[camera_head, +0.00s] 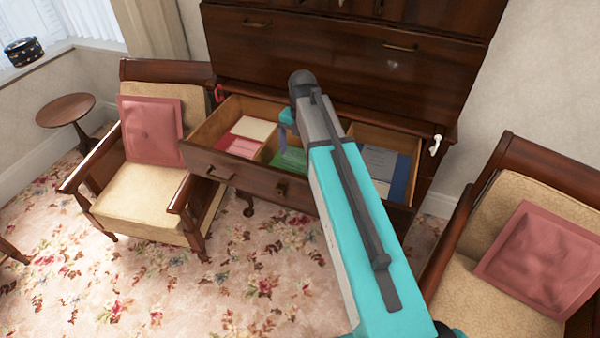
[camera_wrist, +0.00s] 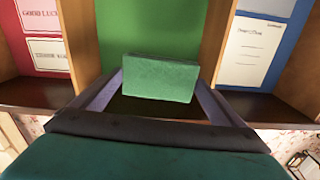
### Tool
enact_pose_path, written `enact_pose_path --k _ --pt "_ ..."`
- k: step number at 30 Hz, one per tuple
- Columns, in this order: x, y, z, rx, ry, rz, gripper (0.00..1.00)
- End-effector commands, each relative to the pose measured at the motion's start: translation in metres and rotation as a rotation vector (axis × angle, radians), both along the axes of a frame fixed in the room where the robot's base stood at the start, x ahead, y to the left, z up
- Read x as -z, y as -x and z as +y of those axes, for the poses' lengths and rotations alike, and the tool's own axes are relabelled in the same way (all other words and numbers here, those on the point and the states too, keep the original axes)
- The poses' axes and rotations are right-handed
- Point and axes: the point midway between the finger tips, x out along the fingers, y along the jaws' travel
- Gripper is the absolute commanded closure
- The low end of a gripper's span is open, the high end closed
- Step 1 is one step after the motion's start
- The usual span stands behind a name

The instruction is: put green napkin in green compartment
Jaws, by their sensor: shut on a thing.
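The green napkin (camera_wrist: 160,78) is a folded, lighter green block between the two fingers of my gripper (camera_wrist: 158,90) in the wrist view. My gripper is shut on it. Behind it lies the green compartment (camera_wrist: 150,25), with a green floor between two wooden dividers. In the head view the green compartment (camera_head: 292,160) is the middle section of the open drawer. My gripper (camera_head: 284,138) shows there only in part, over that section. My arm hides much of it, and I cannot tell the napkin apart from the green floor there.
The open drawer (camera_head: 240,177) has a red-floored left compartment (camera_head: 238,145) with cards and a blue-floored right compartment (camera_head: 398,185) with papers. A cushioned armchair (camera_head: 150,190) stands to the left and another (camera_head: 500,235) to the right. Carpet (camera_head: 200,290) is clear in front.

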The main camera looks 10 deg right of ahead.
Motion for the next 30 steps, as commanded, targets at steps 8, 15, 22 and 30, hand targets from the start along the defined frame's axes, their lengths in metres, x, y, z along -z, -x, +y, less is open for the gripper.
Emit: enact_pose_path --k 8,15,22,30 --pt "0.006 -0.001 -0.001 -0.071 0.0 0.0 0.29" --pt "0.006 -0.001 0.0 -0.07 0.0 0.0 0.29" --pt "0.014 -0.001 0.0 -0.069 0.0 0.0 0.29" --pt "0.042 0.0 0.0 -0.069 -0.001 0.002 0.29"
